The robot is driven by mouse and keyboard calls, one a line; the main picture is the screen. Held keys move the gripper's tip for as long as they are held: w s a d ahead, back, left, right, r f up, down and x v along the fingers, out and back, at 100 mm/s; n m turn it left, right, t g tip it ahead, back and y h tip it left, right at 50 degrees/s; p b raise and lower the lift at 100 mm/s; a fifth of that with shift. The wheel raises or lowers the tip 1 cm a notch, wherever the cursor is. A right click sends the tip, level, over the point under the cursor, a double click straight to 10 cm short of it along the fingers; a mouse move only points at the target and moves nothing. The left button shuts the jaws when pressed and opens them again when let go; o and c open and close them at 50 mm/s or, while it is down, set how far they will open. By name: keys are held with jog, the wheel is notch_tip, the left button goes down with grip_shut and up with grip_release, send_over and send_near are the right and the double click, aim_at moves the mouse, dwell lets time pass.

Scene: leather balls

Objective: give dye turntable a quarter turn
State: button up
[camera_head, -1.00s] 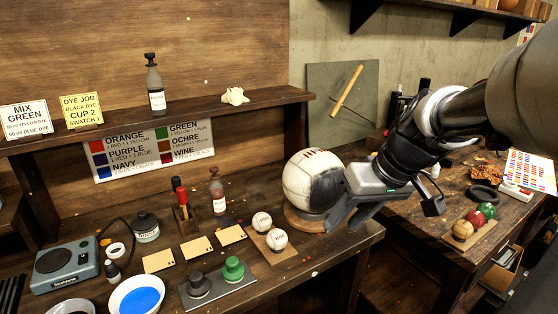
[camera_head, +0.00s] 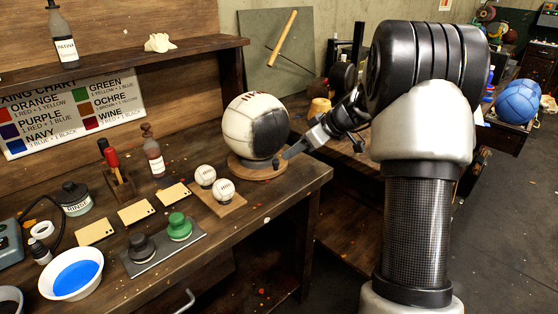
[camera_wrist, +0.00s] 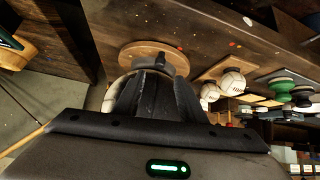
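The dye turntable is a round wooden disc (camera_head: 240,172) near the right end of the bench. A large ball (camera_head: 246,121) with white panels and a dark panel sits on it. In the wrist view the disc (camera_wrist: 132,51) lies just beyond my fingertips, and the ball is mostly hidden behind them. A short dark peg (camera_head: 276,162) stands at the disc's right edge. My gripper (camera_head: 287,155) reaches in from the right, its tips close to the peg. In the wrist view the fingers (camera_wrist: 152,78) come together at the tips; contact with the peg is unclear.
Two small white balls on a board (camera_head: 232,205) lie left of the turntable. A bottle (camera_head: 153,155) stands behind. The bench's right edge is close to the turntable.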

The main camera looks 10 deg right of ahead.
aim_at(277, 161)
jog(key=x, duration=0.9)
grip_shut()
